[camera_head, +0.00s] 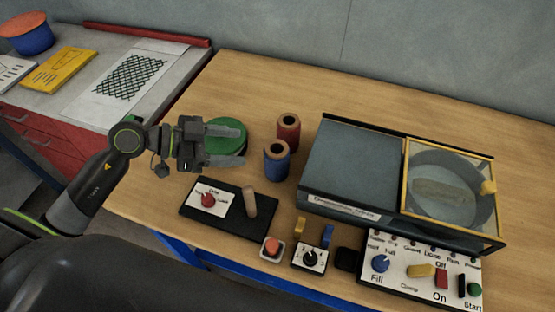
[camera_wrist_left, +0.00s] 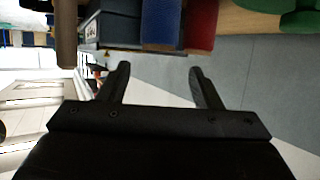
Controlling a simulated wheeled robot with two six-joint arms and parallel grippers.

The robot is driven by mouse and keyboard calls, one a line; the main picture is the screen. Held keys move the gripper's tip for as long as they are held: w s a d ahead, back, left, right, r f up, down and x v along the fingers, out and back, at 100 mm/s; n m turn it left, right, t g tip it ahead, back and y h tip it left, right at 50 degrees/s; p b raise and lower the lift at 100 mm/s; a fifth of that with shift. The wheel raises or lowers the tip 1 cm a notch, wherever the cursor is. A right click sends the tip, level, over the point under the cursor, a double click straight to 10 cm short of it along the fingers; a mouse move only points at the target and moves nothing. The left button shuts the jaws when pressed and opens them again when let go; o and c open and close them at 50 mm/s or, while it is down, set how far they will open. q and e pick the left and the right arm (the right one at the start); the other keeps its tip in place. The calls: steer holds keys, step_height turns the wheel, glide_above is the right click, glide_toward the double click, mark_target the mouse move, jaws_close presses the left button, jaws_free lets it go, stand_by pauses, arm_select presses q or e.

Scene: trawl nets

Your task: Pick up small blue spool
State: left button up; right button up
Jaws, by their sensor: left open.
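The small blue spool (camera_head: 276,160) stands upright on the wooden table, just in front of a red spool (camera_head: 288,130). In the left wrist view the blue spool (camera_wrist_left: 161,24) shows at the top, beside the red spool (camera_wrist_left: 201,26). My left gripper (camera_head: 240,146) is open and empty, to the left of the blue spool and apart from it. Its fingers point right and partly cover a green round object. In the left wrist view my left gripper (camera_wrist_left: 158,80) has a clear gap between its fingers. My right gripper is not in view.
The green round object (camera_head: 226,132) lies behind my left gripper. A black panel (camera_head: 232,208) with a red knob and an upright handle stands in front. A large machine (camera_head: 350,165) with a yellow-framed window and a control panel (camera_head: 420,270) fill the right.

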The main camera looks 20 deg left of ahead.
mark_target(267, 150)
arm_select(q)
steer(key=x, duration=0.6)
steer(key=shift+w+d, duration=0.1)
steer(key=shift+d, duration=0.1)
steer(key=shift+w+d+f, duration=0.2)
steer(key=shift+d+f, duration=0.05)
steer(key=shift+d, duration=0.2)
steer(key=shift+w+d+f, duration=0.25)
steer(key=shift+d+f, duration=0.05)
steer(key=shift+d, duration=0.15)
steer(key=x, duration=0.4)
steer(key=shift+s+f+p, duration=0.1)
steer(key=shift+p, duration=0.2)
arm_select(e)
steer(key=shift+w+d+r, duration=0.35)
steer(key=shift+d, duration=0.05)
